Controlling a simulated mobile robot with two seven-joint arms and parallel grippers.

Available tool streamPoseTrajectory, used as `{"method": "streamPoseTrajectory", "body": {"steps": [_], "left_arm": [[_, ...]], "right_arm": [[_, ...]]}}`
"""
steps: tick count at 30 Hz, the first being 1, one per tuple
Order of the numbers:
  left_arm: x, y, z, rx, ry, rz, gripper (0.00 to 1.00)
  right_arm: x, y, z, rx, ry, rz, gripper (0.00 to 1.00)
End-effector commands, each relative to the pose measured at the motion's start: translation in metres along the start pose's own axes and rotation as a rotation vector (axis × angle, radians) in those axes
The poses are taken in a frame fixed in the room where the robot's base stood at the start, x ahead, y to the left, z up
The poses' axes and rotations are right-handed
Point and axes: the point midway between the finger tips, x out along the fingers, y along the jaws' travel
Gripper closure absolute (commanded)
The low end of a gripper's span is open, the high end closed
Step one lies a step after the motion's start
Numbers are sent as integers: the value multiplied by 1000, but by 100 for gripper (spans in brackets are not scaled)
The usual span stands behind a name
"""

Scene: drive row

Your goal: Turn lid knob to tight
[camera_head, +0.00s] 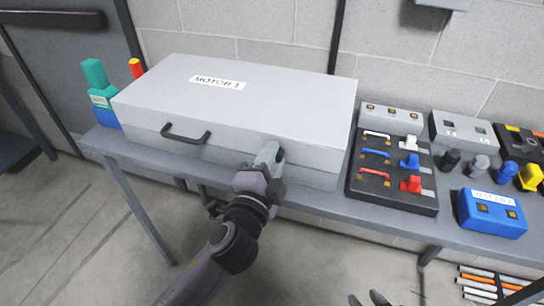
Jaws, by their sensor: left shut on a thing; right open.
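The large grey box labelled MOTOR 1 (300,100) stands on the bench with its lid down. A dark handle (186,134) is on its front face. My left gripper (268,160) is at the right part of the box's front, at the lid seam. It is shut on the lid knob, which is mostly hidden by the jaws, so its turn position cannot be read. My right gripper (369,299) shows only as dark fingertips at the bottom edge, apart and empty, in front of the bench.
Right of the box is a black panel (399,203) with white, blue and red levers. Beyond it are several knobs and a blue block (491,213). A green thing (97,80) in a blue holder stands at the left. Orange and white rods (490,283) lie low at right.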

Motion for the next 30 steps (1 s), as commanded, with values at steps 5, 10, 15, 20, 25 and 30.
{"method": "streamPoseTrajectory", "body": {"steps": [5,10,15,20,25,30], "left_arm": [[0,-1,0,6,-1,-3,100],[1,-1,0,5,-1,-3,100],[0,-1,0,4,-1,-3,44],[0,-1,0,4,0,-2,44],[0,-1,0,3,0,-1,44],[1,-1,2,4,0,0,44]], "right_arm": [[0,0,0,0,0,0,57],[0,0,0,-1,1,0,57],[0,0,0,-1,1,0,57],[0,0,0,-1,1,0,57],[0,0,-1,-1,1,0,57],[-1,0,-1,-1,1,0,57]]}}
